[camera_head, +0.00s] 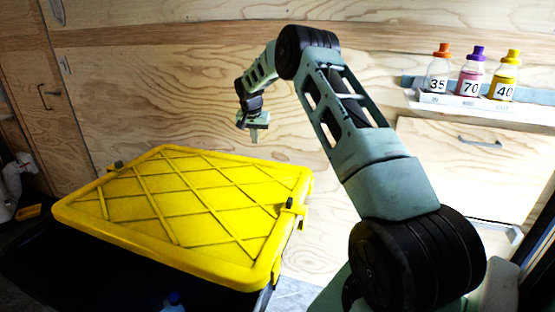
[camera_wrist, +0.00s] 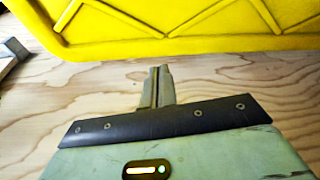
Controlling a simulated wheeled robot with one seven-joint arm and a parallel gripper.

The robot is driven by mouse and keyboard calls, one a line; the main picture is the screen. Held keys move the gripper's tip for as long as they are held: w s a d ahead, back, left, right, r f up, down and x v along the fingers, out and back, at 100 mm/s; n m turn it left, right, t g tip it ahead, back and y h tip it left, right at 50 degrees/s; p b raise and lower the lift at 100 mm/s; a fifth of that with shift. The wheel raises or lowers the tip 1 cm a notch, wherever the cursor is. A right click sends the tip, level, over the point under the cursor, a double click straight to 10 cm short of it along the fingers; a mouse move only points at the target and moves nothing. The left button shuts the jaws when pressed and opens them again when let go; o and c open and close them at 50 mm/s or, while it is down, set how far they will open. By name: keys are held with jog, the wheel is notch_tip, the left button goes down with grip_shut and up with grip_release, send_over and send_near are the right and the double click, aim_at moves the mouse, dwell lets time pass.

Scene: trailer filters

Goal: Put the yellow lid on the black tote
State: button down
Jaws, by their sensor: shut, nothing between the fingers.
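The yellow lid (camera_head: 190,205) has a raised diamond pattern and black latches on its left and right sides. In the head view it sits tilted over the dark tote (camera_head: 60,265), whose body is mostly in shadow below it. I cannot tell whether the lid is seated on the rim. My gripper (camera_head: 254,140) is beyond the lid's far edge, apart from it, with its fingers pointing down. In the wrist view the lid's edge (camera_wrist: 190,45) runs across the top, and my gripper's fingers (camera_wrist: 160,72) are together and empty.
A wooden wall stands behind the lid. Three numbered bottles (camera_head: 470,75) stand on a white shelf (camera_head: 480,103) at the right, above a cabinet front (camera_head: 470,160). A blue-capped bottle (camera_head: 173,302) shows at the bottom edge. A wooden door (camera_head: 40,95) is at the left.

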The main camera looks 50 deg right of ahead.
jog(key=m, duration=0.2)
send_near(281, 154)
jog(key=s+a+r, duration=0.2)
jog(key=a, duration=0.1)
jog(key=shift+h, duration=0.4)
jog(key=p+x, duration=0.1)
jog(key=x, duration=0.9)
jog(key=shift+s+a+f+p, duration=0.1)
jog(key=shift+f+p, duration=0.05)
jog(key=shift+p, duration=0.2)
jog(key=shift+s+a+p, duration=0.25)
jog(key=shift+a+p, duration=0.1)
jog(key=shift+a, duration=0.25)
jog(key=shift+s+a+p, duration=0.25)
jog(key=shift+a+p, duration=0.05)
jog(key=shift+a, duration=0.3)
jog(key=shift+s+a+p, duration=0.25)
jog(key=shift+a+p, duration=0.1)
jog(key=shift+a, duration=0.3)
jog(key=shift+a, duration=0.1)
